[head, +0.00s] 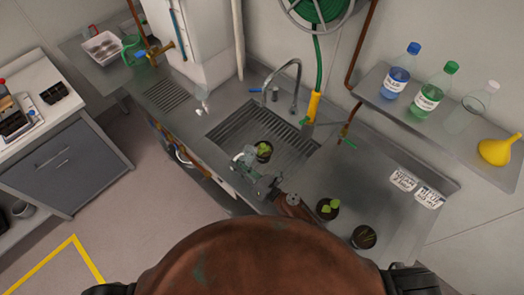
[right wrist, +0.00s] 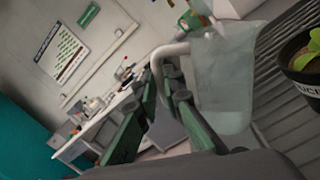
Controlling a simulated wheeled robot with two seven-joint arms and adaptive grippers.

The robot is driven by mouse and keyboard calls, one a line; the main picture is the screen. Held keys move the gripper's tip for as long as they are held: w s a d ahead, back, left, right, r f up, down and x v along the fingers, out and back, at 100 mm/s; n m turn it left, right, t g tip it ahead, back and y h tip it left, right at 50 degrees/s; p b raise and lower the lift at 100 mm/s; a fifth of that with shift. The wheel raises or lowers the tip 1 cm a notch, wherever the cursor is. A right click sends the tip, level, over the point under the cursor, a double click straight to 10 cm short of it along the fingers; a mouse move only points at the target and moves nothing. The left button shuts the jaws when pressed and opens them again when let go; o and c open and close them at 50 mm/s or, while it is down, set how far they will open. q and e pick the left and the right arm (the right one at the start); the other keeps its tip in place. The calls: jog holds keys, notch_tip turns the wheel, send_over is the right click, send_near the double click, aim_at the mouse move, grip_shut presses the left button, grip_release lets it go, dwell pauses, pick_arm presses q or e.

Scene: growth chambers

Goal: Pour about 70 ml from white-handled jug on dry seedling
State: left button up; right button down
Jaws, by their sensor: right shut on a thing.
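A clear jug (head: 246,158) with a white handle (right wrist: 163,56) is held over the sink. My right gripper (head: 268,184) is shut on that handle; its green fingers (right wrist: 166,76) show in the right wrist view, beside the jug body (right wrist: 226,85). I cannot tell how far the jug is tilted or how much liquid is in it. A potted green seedling (head: 264,149) stands in the sink beside the jug; its labelled black pot (right wrist: 303,72) also shows in the right wrist view. My left gripper is not in view.
The ribbed sink (head: 290,150) has a tap (head: 293,78) behind it. Another green seedling (head: 327,208) and a dark pot (head: 364,236) stand on the counter at right. A shelf (head: 420,115) holds bottles and a yellow funnel (head: 499,149).

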aim_at(248, 156)
jog(key=shift+w+d+m+b, duration=0.35)
jog(key=shift+d+m+b, duration=0.1)
jog(key=shift+m, duration=0.15)
jog(key=shift+w+d+r+m, duration=0.2)
jog(key=shift+w+d+m, duration=0.1)
jog(key=shift+d+m, duration=0.15)
jog(key=shift+w+d+r+m+t, duration=0.1)
jog(key=shift+r+m+t, duration=0.2)
jog(key=shift+r+m, duration=0.05)
jog(key=shift+w+d+r+m, duration=0.1)
jog(key=shift+d+r+m, duration=0.05)
jog(key=shift+r+m, duration=0.15)
jog(key=shift+w+d+r+m, duration=0.1)
jog(key=shift+r+m, duration=0.1)
jog(key=shift+m, duration=0.1)
jog(key=shift+w+d+m, duration=0.1)
jog(key=shift+m, duration=0.2)
jog(key=shift+w+d+m+t, duration=0.25)
jog(key=shift+m+t, duration=0.15)
jog(key=shift+m, duration=0.3)
jog(key=shift+w+d+r+m+h, duration=0.15)
jog(key=shift+d+r+m, duration=0.2)
jog(key=shift+m, duration=0.3)
jog(key=shift+w+d+r+m+h, duration=0.15)
jog(key=shift+r+m, duration=0.3)
jog(key=shift+m, duration=0.2)
dwell(2.0)
